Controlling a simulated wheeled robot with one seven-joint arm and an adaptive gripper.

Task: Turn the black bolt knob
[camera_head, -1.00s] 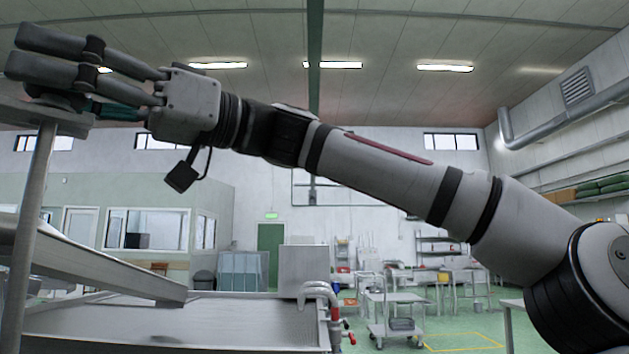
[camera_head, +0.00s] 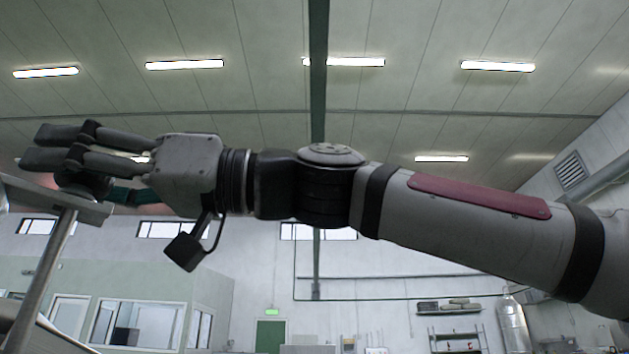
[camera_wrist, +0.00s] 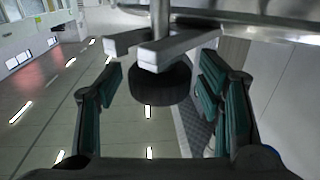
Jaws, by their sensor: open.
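The black bolt knob (camera_wrist: 160,86) is a dark, round knob in the middle of the wrist view, with two pale grey bars partly in front of it. In the head view a dark rounded part (camera_head: 88,182), which seems to be the knob, shows behind the fingers at the left. My gripper (camera_wrist: 160,74) is open, with its teal-padded fingers on either side of the knob. Gaps show between the fingers and the knob, so I see no grip on it. In the head view my gripper (camera_head: 45,148) points left at the metal fixture.
A grey metal plate (camera_head: 40,197) on a slanted post (camera_head: 45,275) is just below the fingers at the far left. A metal rim (camera_wrist: 250,22) crosses the top of the wrist view. The hall behind, with a glazed office (camera_head: 140,322), is well away.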

